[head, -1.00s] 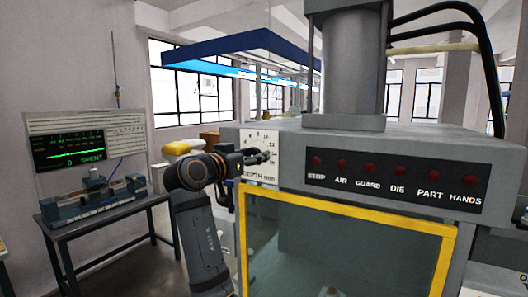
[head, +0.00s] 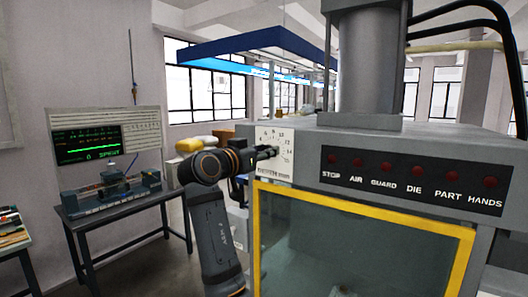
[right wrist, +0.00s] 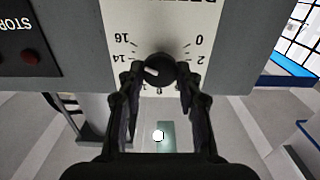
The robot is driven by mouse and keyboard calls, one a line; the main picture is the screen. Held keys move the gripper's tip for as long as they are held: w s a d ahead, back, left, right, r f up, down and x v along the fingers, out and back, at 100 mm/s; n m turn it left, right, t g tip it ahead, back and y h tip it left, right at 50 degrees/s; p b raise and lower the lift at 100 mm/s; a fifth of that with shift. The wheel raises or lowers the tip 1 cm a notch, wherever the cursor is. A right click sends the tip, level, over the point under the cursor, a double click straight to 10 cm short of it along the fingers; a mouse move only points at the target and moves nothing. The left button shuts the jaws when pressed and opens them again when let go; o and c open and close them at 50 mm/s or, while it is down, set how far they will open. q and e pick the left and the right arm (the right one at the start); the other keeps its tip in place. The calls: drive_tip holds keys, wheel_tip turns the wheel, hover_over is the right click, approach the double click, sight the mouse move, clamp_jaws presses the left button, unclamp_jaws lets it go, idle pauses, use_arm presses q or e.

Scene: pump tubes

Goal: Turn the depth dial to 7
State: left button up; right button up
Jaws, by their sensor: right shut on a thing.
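The depth dial (right wrist: 160,68) is a round black knob on a white scale plate (right wrist: 165,20), which shows upside down in the right wrist view. The knob's white pointer mark points left and slightly down, near the hidden number below 14. The numbers 0, 2, 14 and 16 can be read; the lower ones are partly hidden by my fingers. My right gripper (right wrist: 160,80) has a finger on each side of the knob and is shut on it. In the head view my right gripper (head: 268,153) is at the scale plate (head: 273,172). My left gripper is not in view.
A row of red buttons sits on a dark panel (head: 410,182) right of the dial. Below is a yellow-framed guard window (head: 355,245).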

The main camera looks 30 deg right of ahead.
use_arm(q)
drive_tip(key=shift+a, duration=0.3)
use_arm(e)
drive_tip(key=shift+n, duration=0.5)
use_arm(q)
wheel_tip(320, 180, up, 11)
drive_tip(key=p, duration=1.1)
use_arm(e)
drive_tip(key=shift+w+f+n, duration=0.1)
drive_tip(key=shift+n, duration=6.1)
drive_tip(key=shift+w+f+n, duration=0.1)
drive_tip(key=shift+n, duration=6.1)
drive_tip(key=shift+r, duration=0.1)
